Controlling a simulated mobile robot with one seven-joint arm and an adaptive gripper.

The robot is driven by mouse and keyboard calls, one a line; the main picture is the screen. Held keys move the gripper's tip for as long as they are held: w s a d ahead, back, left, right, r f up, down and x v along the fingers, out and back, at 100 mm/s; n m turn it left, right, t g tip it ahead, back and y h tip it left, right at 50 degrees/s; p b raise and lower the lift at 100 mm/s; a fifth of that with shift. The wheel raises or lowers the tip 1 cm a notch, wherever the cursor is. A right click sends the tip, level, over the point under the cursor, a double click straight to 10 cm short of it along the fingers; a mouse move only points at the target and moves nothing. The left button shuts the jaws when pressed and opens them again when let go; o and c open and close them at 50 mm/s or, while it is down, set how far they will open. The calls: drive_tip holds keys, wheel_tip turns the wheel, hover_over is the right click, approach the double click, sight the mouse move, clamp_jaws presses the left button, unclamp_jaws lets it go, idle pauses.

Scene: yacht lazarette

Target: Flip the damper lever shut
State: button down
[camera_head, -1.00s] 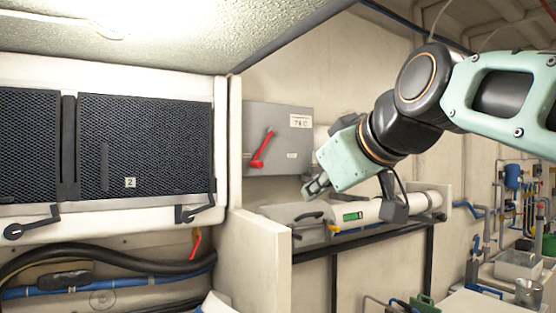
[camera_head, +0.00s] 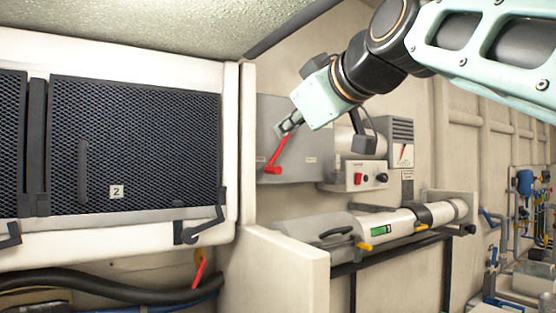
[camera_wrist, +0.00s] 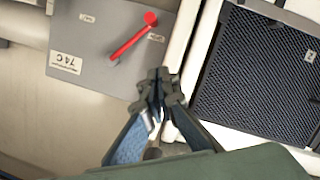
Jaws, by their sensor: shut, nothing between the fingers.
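The damper lever (camera_head: 275,160) is a red handle on a grey panel (camera_head: 307,165) on the back wall. In the wrist view the lever (camera_wrist: 133,37) lies on the grey panel (camera_wrist: 95,60) beside a label reading 74 C. My gripper (camera_head: 284,130) is shut and empty in front of the panel, by the upper end of the lever. In the wrist view my gripper (camera_wrist: 158,76) shows a gap between its fingertips and the lever. I cannot tell whether they touch.
A black mesh panel marked 2 (camera_head: 135,145) is at the left. A grey box with a red switch (camera_head: 358,180) sits right of the lever. A white cylinder with a green display (camera_head: 400,222) lies on a shelf below. Another red handle (camera_head: 199,273) hangs lower left.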

drive_tip(key=shift+s, duration=0.1)
drive_tip(key=p, duration=0.3)
approach(267, 166)
drive_tip(key=w+a+r, duration=0.3)
drive_tip(key=a, duration=0.1)
drive_tip(key=f, duration=0.1)
drive_tip(key=d+f, duration=0.1)
drive_tip(key=w+f, duration=0.1)
drive_tip(key=shift+d+f+b, duration=0.25)
drive_tip(key=shift+d+b, duration=0.05)
drive_tip(key=shift+b, duration=0.05)
drive_tip(key=shift+f+b, duration=0.15)
drive_tip(key=shift+b, duration=0.15)
drive_tip(key=shift+d+f+b, duration=0.15)
drive_tip(key=shift+b, duration=0.25)
